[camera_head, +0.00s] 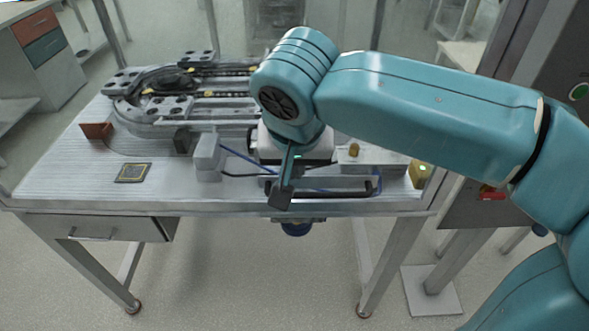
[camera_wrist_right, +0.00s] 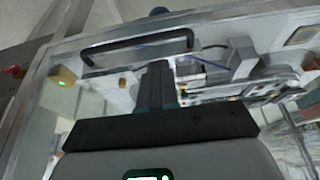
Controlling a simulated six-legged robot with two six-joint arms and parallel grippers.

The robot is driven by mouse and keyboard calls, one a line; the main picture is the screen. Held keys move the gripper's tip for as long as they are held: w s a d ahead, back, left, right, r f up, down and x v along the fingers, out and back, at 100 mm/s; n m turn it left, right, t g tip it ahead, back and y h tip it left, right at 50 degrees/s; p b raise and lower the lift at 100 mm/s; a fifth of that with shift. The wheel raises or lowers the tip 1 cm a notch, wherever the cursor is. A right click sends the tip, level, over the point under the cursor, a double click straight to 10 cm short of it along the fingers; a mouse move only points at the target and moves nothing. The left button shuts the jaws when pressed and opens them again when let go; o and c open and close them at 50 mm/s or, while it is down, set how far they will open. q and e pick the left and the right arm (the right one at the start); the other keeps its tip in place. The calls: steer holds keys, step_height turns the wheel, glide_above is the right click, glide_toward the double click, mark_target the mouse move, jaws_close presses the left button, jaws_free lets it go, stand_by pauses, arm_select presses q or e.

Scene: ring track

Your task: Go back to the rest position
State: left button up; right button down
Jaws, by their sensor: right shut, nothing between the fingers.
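My right gripper (camera_head: 282,196) hangs over the front edge of the metal table, and its arm comes in from the right. Its fingers are together with nothing between them. In the right wrist view the closed fingers (camera_wrist_right: 157,84) point toward the table near a dark bar handle (camera_wrist_right: 140,46). I cannot tell whether they touch anything. My left gripper is not in view in either picture.
The table (camera_head: 75,180) carries a ring track (camera_head: 150,120), a small dark square chip (camera_head: 133,173) and a yellow block with a green light (camera_head: 420,174). A drawer (camera_head: 95,229) sits under its left front. A dark post with a green button (camera_head: 580,92) stands at right.

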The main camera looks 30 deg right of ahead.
steer(key=p+v, duration=0.1)
steer(key=v, duration=0.5)
steer(key=w+a+f+n+g+y+p, duration=0.1)
steer(key=w+a+f+n+p, duration=0.15)
steer(key=f, duration=0.45)
steer(key=w+a+f+n+g+y+p, duration=0.1)
steer(key=a+f, duration=0.2)
steer(key=f, duration=0.5)
steer(key=w+a+f+n+g+y+p, duration=0.1)
steer(key=a+f+y+p, duration=0.1)
steer(key=f, duration=0.5)
arm_select(q)
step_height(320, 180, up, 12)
steer(key=p, duration=0.5)
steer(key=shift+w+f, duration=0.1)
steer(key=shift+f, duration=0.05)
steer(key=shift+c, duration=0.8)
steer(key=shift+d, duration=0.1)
arm_select(e)
steer(key=s+f+y, duration=0.2)
steer(key=s+f, duration=1.2)
steer(key=f, duration=0.4)
steer(key=shift+a, duration=0.2)
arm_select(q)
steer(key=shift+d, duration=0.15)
arm_select(e)
steer(key=shift+s+d+m, duration=0.1)
steer(key=shift+d+m, duration=0.05)
steer(key=shift+m, duration=0.1)
